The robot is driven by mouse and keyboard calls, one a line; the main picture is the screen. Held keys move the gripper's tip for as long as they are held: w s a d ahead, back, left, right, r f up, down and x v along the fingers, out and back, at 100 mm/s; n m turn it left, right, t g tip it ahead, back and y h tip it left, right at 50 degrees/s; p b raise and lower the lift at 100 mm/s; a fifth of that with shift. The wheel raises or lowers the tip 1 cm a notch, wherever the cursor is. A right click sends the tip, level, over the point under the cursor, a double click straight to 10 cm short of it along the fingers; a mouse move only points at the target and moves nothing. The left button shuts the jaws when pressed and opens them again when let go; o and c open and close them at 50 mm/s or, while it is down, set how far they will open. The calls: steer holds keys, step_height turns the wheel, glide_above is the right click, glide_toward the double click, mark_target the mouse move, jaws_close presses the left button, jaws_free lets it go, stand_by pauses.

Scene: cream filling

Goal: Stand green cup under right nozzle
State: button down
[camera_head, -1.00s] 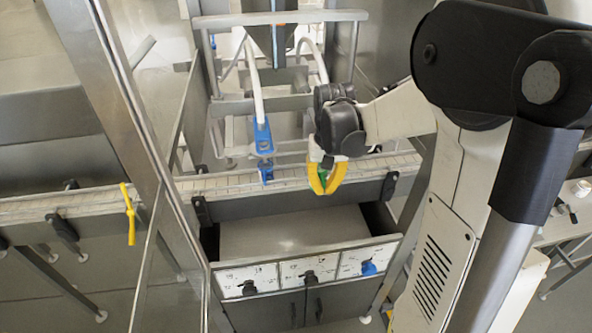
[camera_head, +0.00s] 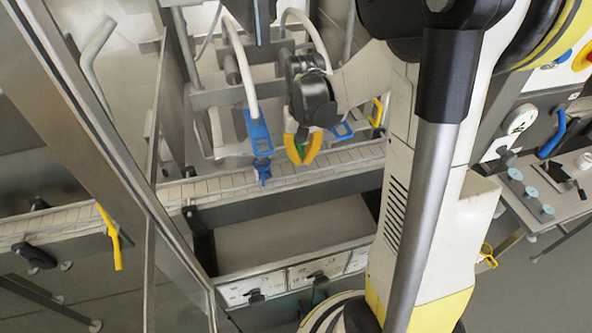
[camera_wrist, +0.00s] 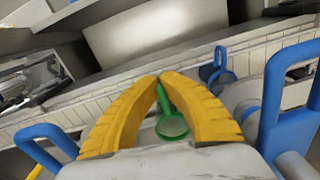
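My gripper (camera_head: 300,158) has its yellow fingers closed together, with a green cup (camera_head: 300,146) between them. In the wrist view the green cup (camera_wrist: 172,125) shows a round rim and a narrow handle between the fingers, which meet at their tips (camera_wrist: 160,78). The left nozzle has a blue bracket (camera_head: 258,130) left of my gripper. Another blue bracket (camera_head: 343,130), at the right nozzle, shows just right of my gripper, partly hidden by my arm. The cup is between the two brackets, above or near the conveyor; its exact height cannot be told.
A blue cup (camera_head: 263,170) is on the tiled conveyor (camera_head: 225,184) below the left bracket; it also shows in the wrist view (camera_wrist: 217,68). Metal frame bars surround the nozzles. A yellow handle (camera_head: 110,235) is at left.

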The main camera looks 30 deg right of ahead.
steer(key=shift+s+f+b, duration=0.1)
steer(key=shift+f+b, duration=0.7)
steer(key=shift+f, duration=2.4)
steer(key=shift+f, duration=0.2)
steer(key=c, duration=1.6)
jaws_free()
steer(key=shift+r, duration=0.1)
